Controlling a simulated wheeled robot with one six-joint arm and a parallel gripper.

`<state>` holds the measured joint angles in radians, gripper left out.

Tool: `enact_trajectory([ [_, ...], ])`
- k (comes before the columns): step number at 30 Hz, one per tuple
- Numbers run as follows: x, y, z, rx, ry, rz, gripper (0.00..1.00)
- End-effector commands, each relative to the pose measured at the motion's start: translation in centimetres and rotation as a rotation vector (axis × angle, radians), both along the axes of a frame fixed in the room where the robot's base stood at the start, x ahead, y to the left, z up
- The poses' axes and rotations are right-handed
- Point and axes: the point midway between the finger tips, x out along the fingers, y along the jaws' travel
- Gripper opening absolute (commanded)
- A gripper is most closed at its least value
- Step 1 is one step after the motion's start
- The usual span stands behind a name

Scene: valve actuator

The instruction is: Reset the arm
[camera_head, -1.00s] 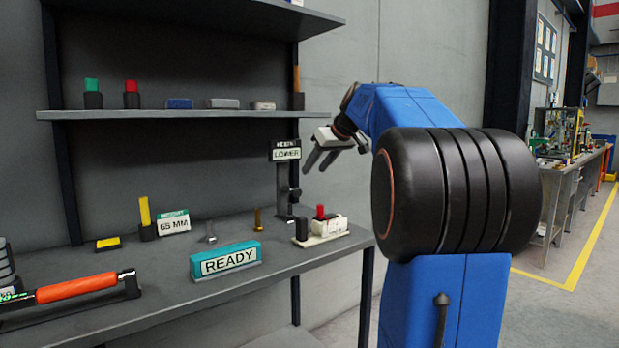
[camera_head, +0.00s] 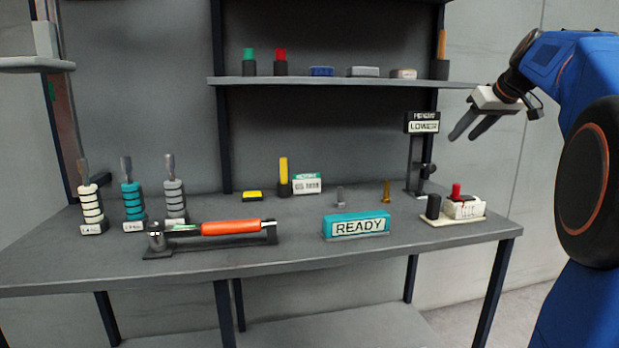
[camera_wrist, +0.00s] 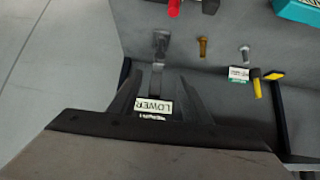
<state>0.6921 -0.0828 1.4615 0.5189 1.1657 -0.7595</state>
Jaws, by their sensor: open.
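My gripper (camera_head: 466,135) is at the right in the head view, with its two fingers apart and nothing between them. It points down and to the left, above the table's right end, up and to the right of the black stand with the LOWER sign (camera_head: 422,122). In the wrist view the open fingers of my gripper (camera_wrist: 160,76) reach up the picture, and the LOWER sign (camera_wrist: 153,105) shows between them, seen from above. No contact with the sign is visible in the head view. My blue arm with a black joint fills the right edge.
On the grey table (camera_head: 300,252) are a teal READY block (camera_head: 356,226), an orange-handled tool (camera_head: 230,227), several ringed posts (camera_head: 132,202), and a white base with a red knob (camera_head: 456,190). A shelf (camera_head: 345,83) with small items is behind. The air around my gripper looks clear.

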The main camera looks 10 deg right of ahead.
Motion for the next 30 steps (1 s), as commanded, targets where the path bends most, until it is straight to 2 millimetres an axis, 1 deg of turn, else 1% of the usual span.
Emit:
enact_trajectory([
  [2, -0.2, 0.9, -0.4, 0.004, 0.007, 0.001, 0.44],
  [5, -1.1, 3.5, -1.6, 0.015, 0.028, 0.003, 0.44],
  [8, -2.8, 7.5, -4.0, 0.033, 0.067, 0.004, 0.44],
  [9, -3.6, 9.2, -5.1, 0.039, 0.084, 0.003, 0.44],
  [11, -5.0, 11.7, -6.9, 0.047, 0.109, 0.0, 0.44],
  [12, -6.0, 13.3, -8.1, 0.052, 0.126, -0.001, 0.44],
  [14, -7.6, 15.5, -10.0, 0.058, 0.152, -0.003, 0.44],
  [15, -8.8, 16.9, -11.3, 0.059, 0.168, -0.004, 0.44],
  [17, -10.6, 18.8, -13.2, 0.061, 0.191, -0.005, 0.44],
  [18, -11.8, 20.1, -14.6, 0.062, 0.207, -0.006, 0.44],
  [20, -13.7, 21.8, -16.6, 0.061, 0.228, -0.006, 0.44],
  [21, -15.0, 22.8, -18.1, 0.06, 0.243, -0.007, 0.44],
  [23, -17.1, 24.3, -20.3, 0.056, 0.263, -0.008, 0.44],
  [24, -18.4, 25.1, -21.7, 0.053, 0.275, -0.007, 0.44],
  [26, -20.5, 26.3, -24.0, 0.048, 0.292, -0.007, 0.44],
  [27, -21.9, 27.0, -25.5, 0.043, 0.304, -0.007, 0.44],
  [29, -24.0, 27.9, -27.8, 0.035, 0.32, -0.006, 0.44],
  [30, -25.2, 28.3, -29.2, 0.029, 0.329, -0.006, 0.44],
])
